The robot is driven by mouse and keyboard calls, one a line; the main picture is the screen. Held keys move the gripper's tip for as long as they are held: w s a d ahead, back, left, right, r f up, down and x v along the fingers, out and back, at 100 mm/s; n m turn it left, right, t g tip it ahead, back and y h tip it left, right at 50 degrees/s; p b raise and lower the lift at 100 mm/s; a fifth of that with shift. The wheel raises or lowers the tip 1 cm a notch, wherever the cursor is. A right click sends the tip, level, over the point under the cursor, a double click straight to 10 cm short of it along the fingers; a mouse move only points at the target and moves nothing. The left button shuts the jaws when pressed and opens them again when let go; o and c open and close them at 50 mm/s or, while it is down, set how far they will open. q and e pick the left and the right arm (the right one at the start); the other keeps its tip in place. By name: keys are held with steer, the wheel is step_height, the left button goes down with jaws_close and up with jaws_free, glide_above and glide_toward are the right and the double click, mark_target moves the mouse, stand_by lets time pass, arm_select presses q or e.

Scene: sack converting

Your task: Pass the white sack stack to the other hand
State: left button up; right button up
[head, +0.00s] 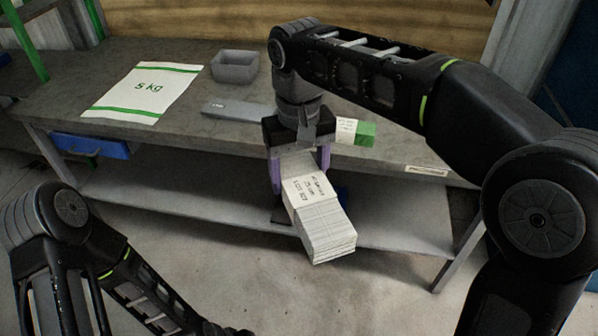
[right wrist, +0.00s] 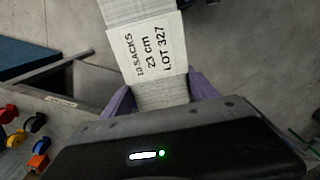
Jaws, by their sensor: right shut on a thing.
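The white sack stack (head: 324,230) is a long pale bundle with a paper band. In the right wrist view the band (right wrist: 147,52) reads "10 SACKS 23 cm LOT 327". My right gripper (head: 299,172) is shut on one end of the stack, with a purple finger on each side. The stack hangs out in front of the bench, its free end pointing down and toward me, clear of the bench top.
The grey bench (head: 190,142) carries a flat "5 kg" sack (head: 146,92), a grey bin (head: 235,68), a grey flat object (head: 238,110) and a green-and-white block (head: 364,134). A blue drawer (head: 92,146) is under the bench. The floor in front is clear.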

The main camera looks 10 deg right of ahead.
steer(key=shift+w, duration=0.1)
stand_by(0.3)
steer(key=w+a+f, duration=0.2)
steer(key=w+f, duration=0.3)
steer(key=w, duration=0.1)
steer(key=w+a+f, duration=0.2)
steer(key=w+f, duration=0.3)
steer(key=w, duration=0.2)
steer(key=shift+a, duration=0.25)
steer(key=shift+s, duration=0.1)
steer(key=s+d+n, duration=0.2)
steer(key=s+n, duration=0.3)
steer(key=s, duration=0.6)
steer(key=shift+d+n, duration=0.3)
steer(key=shift+d, duration=0.05)
steer(key=w+a+f+n, duration=0.3)
steer(key=w+f+n, duration=0.1)
steer(key=f, duration=0.1)
steer(key=shift+a+n, duration=0.3)
